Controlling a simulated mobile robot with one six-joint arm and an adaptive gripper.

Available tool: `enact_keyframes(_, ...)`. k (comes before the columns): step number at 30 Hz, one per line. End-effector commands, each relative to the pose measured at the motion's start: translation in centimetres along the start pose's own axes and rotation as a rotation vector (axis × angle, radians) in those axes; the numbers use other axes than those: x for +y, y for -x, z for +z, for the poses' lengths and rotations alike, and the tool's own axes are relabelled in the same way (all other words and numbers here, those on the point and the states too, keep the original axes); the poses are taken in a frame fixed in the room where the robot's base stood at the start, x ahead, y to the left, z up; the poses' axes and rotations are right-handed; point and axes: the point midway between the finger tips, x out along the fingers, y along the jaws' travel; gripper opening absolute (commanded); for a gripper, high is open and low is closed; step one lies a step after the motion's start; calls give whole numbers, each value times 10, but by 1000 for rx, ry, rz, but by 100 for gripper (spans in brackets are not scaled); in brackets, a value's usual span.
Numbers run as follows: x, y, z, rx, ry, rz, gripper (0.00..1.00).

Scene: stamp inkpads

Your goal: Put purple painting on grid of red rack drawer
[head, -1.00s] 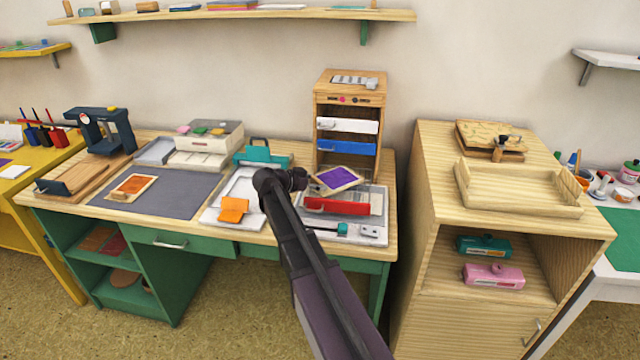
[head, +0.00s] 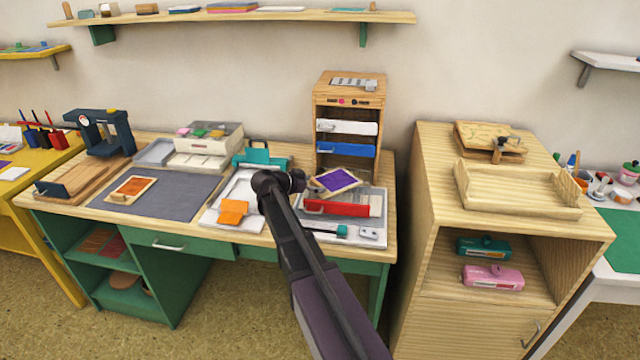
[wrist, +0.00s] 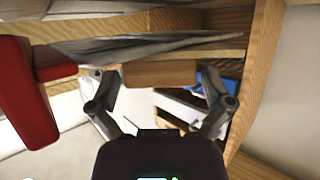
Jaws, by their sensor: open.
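The purple painting (head: 338,181), a purple sheet on a light wooden board, sits tilted over the back left of the red rack drawer's grid (head: 376,203). I cannot tell how fully it rests on the grid. The red drawer front (head: 337,208) shows below it and at the left of the wrist view (wrist: 22,92). My gripper (wrist: 158,75) is open, its fingers on either side of the board's wooden end block (wrist: 158,72), with narrow gaps. In the head view my wrist is at the board's left, and the fingers are mostly hidden.
The wooden rack (head: 350,90) stands close behind, with white (head: 347,127) and blue (head: 346,150) drawers above the red one. A teal-handled tool (head: 328,229) lies in front. An orange piece (head: 233,212) and teal holder (head: 262,159) are to the left.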

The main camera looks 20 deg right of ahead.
Motion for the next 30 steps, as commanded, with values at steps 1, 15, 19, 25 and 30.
enact_keyframes(1, 0, 6, -1, 0, 1, -1, 100)
enact_keyframes(15, 0, 78, -3, 0, 1, -3, 100)
enact_keyframes(19, 0, 96, -2, 0, 1, -2, 100)
enact_keyframes(25, 0, 113, -1, 0, 0, -1, 100)
enact_keyframes(30, 0, 118, 0, 0, 0, -1, 100)
